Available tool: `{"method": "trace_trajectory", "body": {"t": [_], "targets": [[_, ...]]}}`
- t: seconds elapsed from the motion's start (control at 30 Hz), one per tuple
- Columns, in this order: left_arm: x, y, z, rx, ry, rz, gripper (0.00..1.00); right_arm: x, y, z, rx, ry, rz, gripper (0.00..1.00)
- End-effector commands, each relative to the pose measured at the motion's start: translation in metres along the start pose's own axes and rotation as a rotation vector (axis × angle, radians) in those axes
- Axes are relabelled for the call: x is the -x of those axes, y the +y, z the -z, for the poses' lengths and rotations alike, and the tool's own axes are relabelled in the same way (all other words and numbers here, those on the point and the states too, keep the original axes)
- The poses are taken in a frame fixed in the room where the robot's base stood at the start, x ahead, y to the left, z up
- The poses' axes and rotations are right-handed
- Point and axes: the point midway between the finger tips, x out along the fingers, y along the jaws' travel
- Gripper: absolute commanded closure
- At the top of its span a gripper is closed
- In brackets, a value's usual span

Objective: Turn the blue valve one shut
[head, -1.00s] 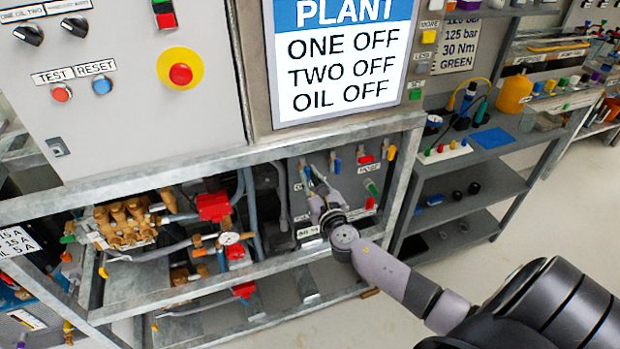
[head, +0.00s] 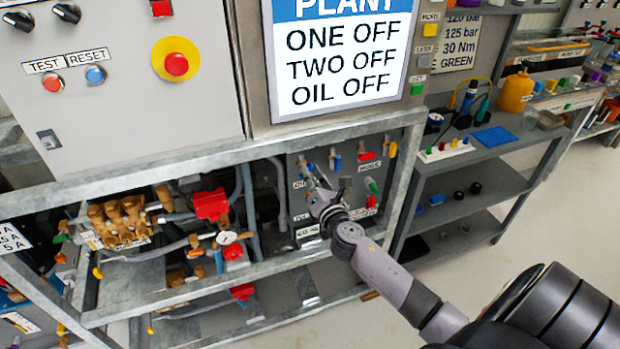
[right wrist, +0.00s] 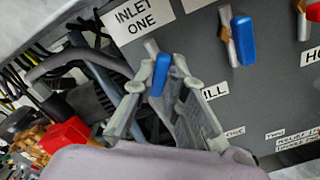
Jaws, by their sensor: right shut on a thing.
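The blue valve one handle (right wrist: 161,73) shows in the right wrist view below a label reading INLET ONE, on a grey panel. It stands nearly upright in that picture, between the fingertips of my right gripper (right wrist: 166,85). The fingers are shut on it, and they hide its lower part. In the head view my right gripper (head: 325,191) is at the same panel (head: 296,166), inside the frame's lower bay. The handle is small and partly covered there. My left gripper is not in view.
A second blue handle (right wrist: 243,40) hangs to the right on the panel. A red handle (head: 367,157) sits farther right. Brown pump parts (head: 122,215) and a red block (head: 211,205) are left of my gripper. A galvanised beam (head: 230,150) crosses just above.

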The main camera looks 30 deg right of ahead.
Motion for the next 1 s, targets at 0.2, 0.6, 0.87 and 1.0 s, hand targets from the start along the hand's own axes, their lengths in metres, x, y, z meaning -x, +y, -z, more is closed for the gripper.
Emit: {"method": "trace_trajectory", "body": {"t": [0.2, 0.6, 0.87, 1.0], "targets": [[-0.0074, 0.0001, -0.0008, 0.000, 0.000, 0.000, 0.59, 0.0001, -0.0021, 0.0011, -0.210, -0.001, 0.001, 1.00], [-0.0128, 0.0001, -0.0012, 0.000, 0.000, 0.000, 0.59, 0.0001, -0.0030, 0.0012, -0.581, -0.001, 0.001, 1.00], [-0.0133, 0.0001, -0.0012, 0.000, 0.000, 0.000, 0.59, 0.0001, -0.0035, 0.0017, -0.768, 0.000, 0.001, 1.00], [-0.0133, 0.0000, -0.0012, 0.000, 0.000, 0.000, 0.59, 0.0000, -0.0037, 0.0018, -0.837, 0.000, 0.001, 1.00]]}}
